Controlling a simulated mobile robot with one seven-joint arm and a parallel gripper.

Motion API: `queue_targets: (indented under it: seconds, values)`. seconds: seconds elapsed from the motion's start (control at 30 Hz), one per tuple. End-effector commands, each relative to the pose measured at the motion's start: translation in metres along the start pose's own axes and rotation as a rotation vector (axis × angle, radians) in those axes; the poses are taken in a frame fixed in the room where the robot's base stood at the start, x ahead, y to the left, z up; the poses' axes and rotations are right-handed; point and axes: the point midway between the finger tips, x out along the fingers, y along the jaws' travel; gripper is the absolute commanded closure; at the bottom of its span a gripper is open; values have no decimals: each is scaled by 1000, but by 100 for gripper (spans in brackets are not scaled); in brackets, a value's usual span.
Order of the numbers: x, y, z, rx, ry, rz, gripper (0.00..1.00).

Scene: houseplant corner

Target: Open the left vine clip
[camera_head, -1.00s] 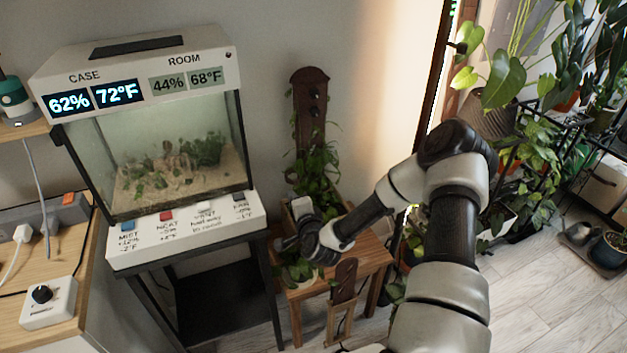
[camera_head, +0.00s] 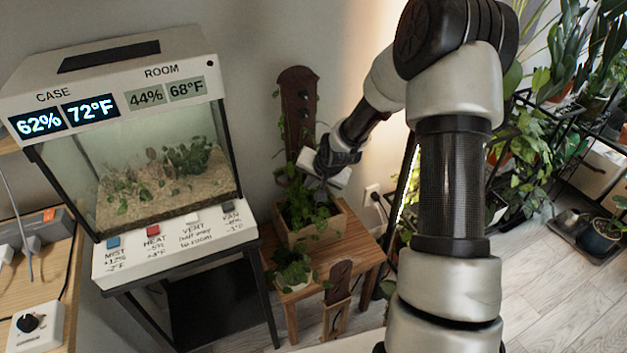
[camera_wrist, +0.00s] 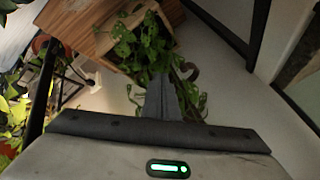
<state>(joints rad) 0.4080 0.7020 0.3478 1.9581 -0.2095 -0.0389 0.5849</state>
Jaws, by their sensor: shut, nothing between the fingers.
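A dark wooden board (camera_head: 297,100) stands upright behind a wooden planter box (camera_head: 334,222), with small dark round fittings down its front. A leafy green vine (camera_head: 300,207) grows from the box and up the board; it also shows in the wrist view (camera_wrist: 140,48). I cannot make out a left vine clip; leaves and my gripper cover the board's lower part. My gripper (camera_head: 321,190) is at the vine, just above the box. In the wrist view its fingers (camera_wrist: 163,98) are shut together and empty, with leaves around their tips.
A wooden stool (camera_head: 345,257) carries the planter box, a small potted plant (camera_head: 293,268) and a small dark wooden stand (camera_head: 338,285). A glass case (camera_head: 165,165) with a button panel stands to the left. Plant shelves are at the right.

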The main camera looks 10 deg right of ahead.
Motion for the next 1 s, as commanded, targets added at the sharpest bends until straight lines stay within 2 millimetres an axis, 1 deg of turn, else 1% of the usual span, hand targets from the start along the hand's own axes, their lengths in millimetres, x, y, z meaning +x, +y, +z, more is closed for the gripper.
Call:
queue_targets:
  seconds: [0.03,0.1,0.2,0.3,0.53,1.0]
  values:
    - [15,0,2,-2,-3,-1,100]
    - [30,1,2,-1,-2,0,100]
    - [48,-2,2,-2,-1,-1,100]
    - [54,-18,2,-5,1,-3,100]
    - [64,-32,3,-1,0,-1,100]
    - [64,-33,3,6,3,2,100]
